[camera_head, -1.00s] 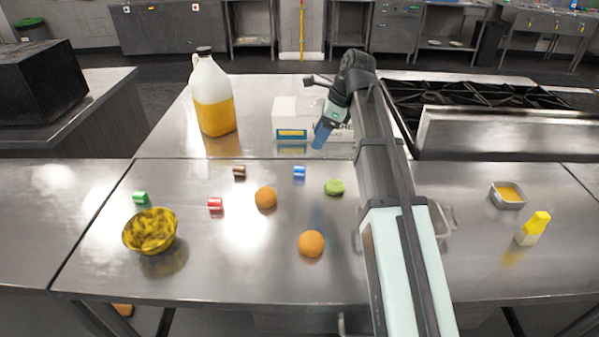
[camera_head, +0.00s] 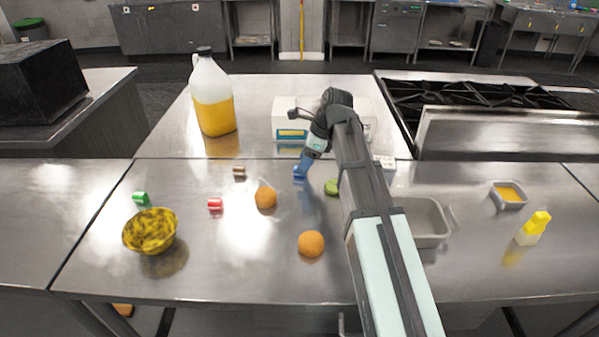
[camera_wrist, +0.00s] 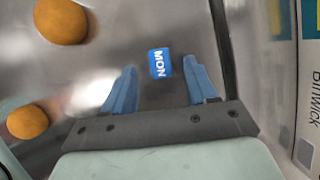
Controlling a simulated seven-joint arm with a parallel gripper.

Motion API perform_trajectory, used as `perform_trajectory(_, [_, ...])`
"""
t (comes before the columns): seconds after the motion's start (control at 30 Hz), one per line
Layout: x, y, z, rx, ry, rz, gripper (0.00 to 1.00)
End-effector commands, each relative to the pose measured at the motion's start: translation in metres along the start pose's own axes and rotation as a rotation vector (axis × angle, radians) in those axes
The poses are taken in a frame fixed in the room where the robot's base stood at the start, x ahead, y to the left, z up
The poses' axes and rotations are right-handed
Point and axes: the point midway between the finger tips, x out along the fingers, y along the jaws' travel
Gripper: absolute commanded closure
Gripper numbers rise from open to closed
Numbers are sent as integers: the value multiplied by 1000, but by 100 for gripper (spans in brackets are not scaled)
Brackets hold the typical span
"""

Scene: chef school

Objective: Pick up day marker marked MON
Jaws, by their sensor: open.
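The blue day marker with white MON lettering (camera_wrist: 159,63) lies on the steel counter in the wrist view, just beyond and between my fingertips. My gripper (camera_wrist: 161,78) is open, with one blue finger on each side of the marker's line and nothing held. In the head view my gripper (camera_head: 300,176) is low over the counter at the blue marker's place and hides most or all of it. Whether the fingers touch the marker cannot be told.
An orange (camera_head: 266,198) and another orange (camera_head: 311,244) lie nearby. Red (camera_head: 215,204), brown (camera_head: 239,172) and green (camera_head: 140,198) markers lie to the left, near a yellow bowl (camera_head: 150,232). A green item (camera_head: 331,187) sits close right of my gripper. A white box (camera_head: 286,120) stands behind.

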Motion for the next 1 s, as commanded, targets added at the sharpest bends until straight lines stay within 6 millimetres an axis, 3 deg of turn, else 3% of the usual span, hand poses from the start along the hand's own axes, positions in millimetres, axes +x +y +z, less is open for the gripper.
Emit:
perform_trajectory(0.2, [24,0,0,0,1,1,43])
perform_trajectory(0.47, [26,0,0,0,0,-1,44])
perform_trajectory(1.0, [26,0,0,0,0,0,95])
